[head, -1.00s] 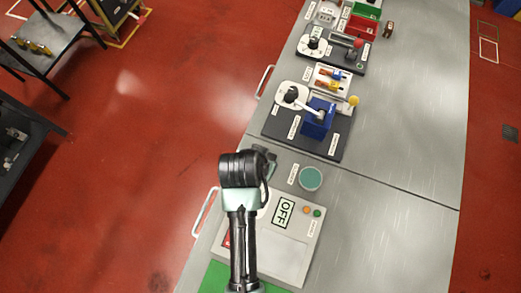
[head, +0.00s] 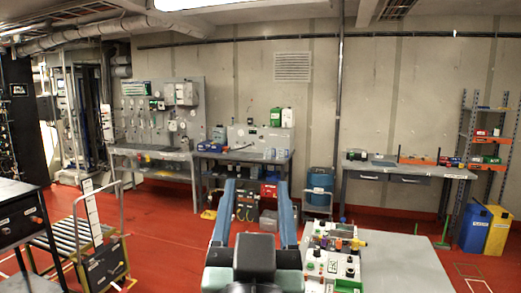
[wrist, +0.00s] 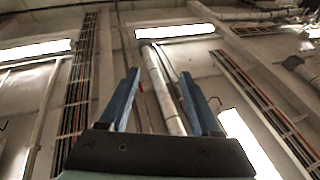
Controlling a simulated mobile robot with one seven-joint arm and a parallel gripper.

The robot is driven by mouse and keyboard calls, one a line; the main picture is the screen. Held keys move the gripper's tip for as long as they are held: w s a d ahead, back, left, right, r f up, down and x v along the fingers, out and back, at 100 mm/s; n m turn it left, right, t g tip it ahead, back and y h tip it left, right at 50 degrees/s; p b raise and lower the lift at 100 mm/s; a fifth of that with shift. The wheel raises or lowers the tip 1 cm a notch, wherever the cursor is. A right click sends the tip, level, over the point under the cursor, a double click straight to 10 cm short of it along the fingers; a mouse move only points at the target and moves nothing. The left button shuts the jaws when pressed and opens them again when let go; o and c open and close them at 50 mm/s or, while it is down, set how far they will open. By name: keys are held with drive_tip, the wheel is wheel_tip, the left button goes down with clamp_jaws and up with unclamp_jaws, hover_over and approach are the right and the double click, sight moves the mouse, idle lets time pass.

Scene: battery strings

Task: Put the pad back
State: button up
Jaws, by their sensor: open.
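My gripper (head: 257,186) is raised in the lower middle of the head view, its two blue fingers apart with nothing between them. In the wrist view the gripper (wrist: 160,73) is also open and empty, pointing up at the ceiling. I cannot make out the pad in either current view. The grey bench top (head: 405,262) is at lower right in the head view, to the right of my gripper. A cluster of small devices (head: 335,240) stands on its left part, too small to tell apart, and my arm hides part of that area.
A cart with a tall handle (head: 103,265) and a dark table (head: 22,225) stand at left. Workbenches line the back wall, one with a grey top (head: 408,170) at right. Blue (head: 478,230) and yellow (head: 499,232) bins stand at far right. Red floor (head: 165,225) lies open at centre left.

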drive_tip(key=s+r+t, duration=0.5)
drive_tip(key=s+r, duration=0.5)
drive_tip(key=r, duration=0.4)
drive_tip(key=shift+d+r+n+t, duration=0.25)
drive_tip(key=shift+r+n+t, duration=0.05)
drive_tip(key=shift+r+n, duration=0.1)
drive_tip(key=shift+f, duration=0.1)
wheel_tip(320, 180, down, 6)
drive_tip(key=b, duration=0.6)
drive_tip(key=shift+f, duration=0.2)
drive_tip(key=shift+a+r, duration=0.1)
drive_tip(key=shift+r, duration=0.15)
drive_tip(key=shift+c, duration=1.1)
